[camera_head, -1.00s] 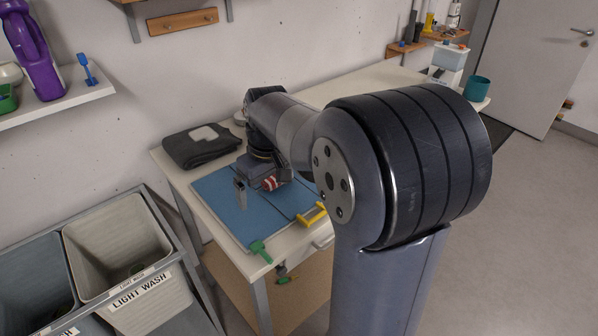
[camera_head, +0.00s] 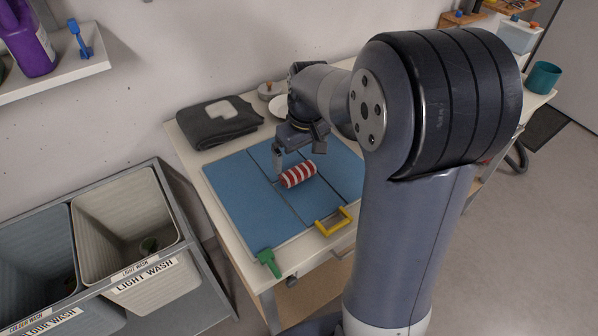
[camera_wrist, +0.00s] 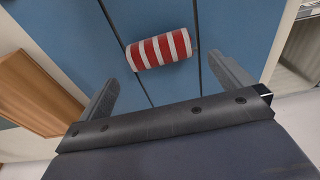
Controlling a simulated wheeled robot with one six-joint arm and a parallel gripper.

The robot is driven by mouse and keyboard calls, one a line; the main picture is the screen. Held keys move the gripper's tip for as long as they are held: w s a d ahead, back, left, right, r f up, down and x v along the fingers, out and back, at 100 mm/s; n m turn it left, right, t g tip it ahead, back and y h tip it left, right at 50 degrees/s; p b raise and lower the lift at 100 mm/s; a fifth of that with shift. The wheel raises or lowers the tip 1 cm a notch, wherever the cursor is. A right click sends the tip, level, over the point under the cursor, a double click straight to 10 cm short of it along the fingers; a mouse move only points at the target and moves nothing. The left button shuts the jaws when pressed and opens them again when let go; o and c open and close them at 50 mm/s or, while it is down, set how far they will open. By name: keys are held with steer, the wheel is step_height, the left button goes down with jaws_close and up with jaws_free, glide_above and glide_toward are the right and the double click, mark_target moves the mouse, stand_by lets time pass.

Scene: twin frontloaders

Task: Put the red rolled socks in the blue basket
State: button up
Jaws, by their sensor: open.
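The red and white striped rolled socks (camera_head: 298,174) lie on the blue folding board (camera_head: 240,205) on the table. The roll also shows near the top middle of the wrist view (camera_wrist: 158,50). My gripper (camera_head: 298,153) is open and empty, just behind and above the socks. In the wrist view its fingers (camera_wrist: 165,75) are spread wide, with the roll beyond them and apart from both.
A pale bin (camera_head: 120,215) labelled "LIGHT WASH" stands beside the blue-grey one in a grey frame. A dark folded garment (camera_head: 218,122) lies at the table's back left. A yellow handle (camera_head: 334,222) and green clip (camera_head: 268,262) sit at the board's front edge. A teal cup (camera_head: 543,77) stands far right.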

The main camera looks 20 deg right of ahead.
mark_target(299, 168)
steer(key=shift+w+a+f+p, duration=0.1)
steer(key=shift+f+p, duration=0.1)
steer(key=shift+f, duration=1.3)
steer(key=shift+w+f+p, duration=0.1)
steer(key=shift+f+p, duration=0.1)
steer(key=shift+f, duration=1.3)
steer(key=shift+c, duration=0.6)
steer(key=shift+r, duration=0.1)
steer(key=c, duration=0.9)
